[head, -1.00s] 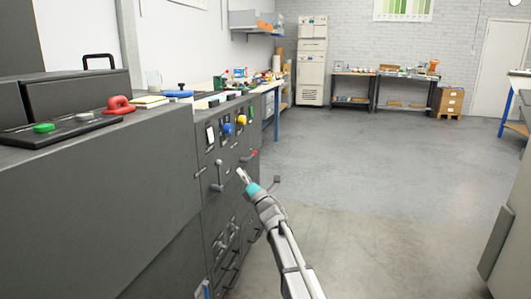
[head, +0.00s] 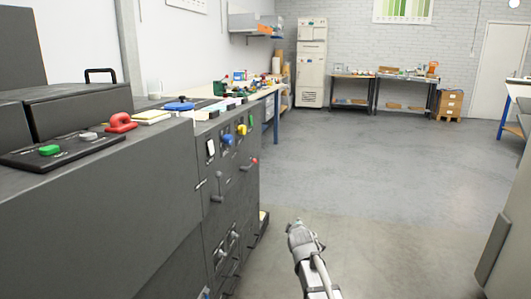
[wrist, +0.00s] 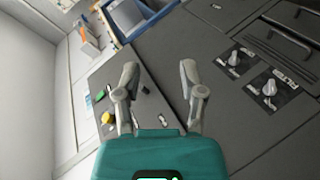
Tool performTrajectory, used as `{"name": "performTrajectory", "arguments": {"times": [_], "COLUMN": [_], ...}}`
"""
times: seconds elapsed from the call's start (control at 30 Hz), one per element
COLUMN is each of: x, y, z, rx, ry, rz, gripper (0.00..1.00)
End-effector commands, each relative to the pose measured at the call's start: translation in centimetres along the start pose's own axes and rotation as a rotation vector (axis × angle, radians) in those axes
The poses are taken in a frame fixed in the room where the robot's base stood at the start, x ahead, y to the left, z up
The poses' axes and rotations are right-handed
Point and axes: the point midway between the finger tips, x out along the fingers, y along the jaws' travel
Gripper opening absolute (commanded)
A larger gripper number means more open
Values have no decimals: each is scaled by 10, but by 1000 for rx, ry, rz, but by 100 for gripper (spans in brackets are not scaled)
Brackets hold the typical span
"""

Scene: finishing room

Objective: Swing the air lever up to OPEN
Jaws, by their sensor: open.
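On the dark grey cabinet front (head: 228,190) in the head view, a red-tipped lever (head: 249,163) sticks out, its tip slightly raised. A grey lever (head: 217,187) hangs straight down left of it. I cannot read which is marked air or OPEN. My gripper shows in the wrist view (wrist: 158,72) with two grey fingers spread and nothing between them. In the head view my arm's end is right of the cabinet and apart from it; its fingers are hidden there.
Yellow (head: 241,130) and blue (head: 227,139) knobs sit above the levers. Two pale handles on dark plates (wrist: 268,88) show at right in the wrist view. The floor (head: 370,170) right of the cabinet is clear.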

Motion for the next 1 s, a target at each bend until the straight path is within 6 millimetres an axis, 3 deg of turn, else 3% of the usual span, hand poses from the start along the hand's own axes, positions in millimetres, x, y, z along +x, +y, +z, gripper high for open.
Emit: {"name": "performTrajectory", "arguments": {"times": [0.2, 0.5, 0.7, 1.0], "x": [-43, -117, -172, -226], "y": [-31, -77, -103, -124], "z": [49, 103, 125, 139], "rx": [242, 557, 728, 861], "ry": [-204, -521, -735, -943], "rz": [-181, -401, -518, -613], "gripper": [53, 53, 53, 53]}}
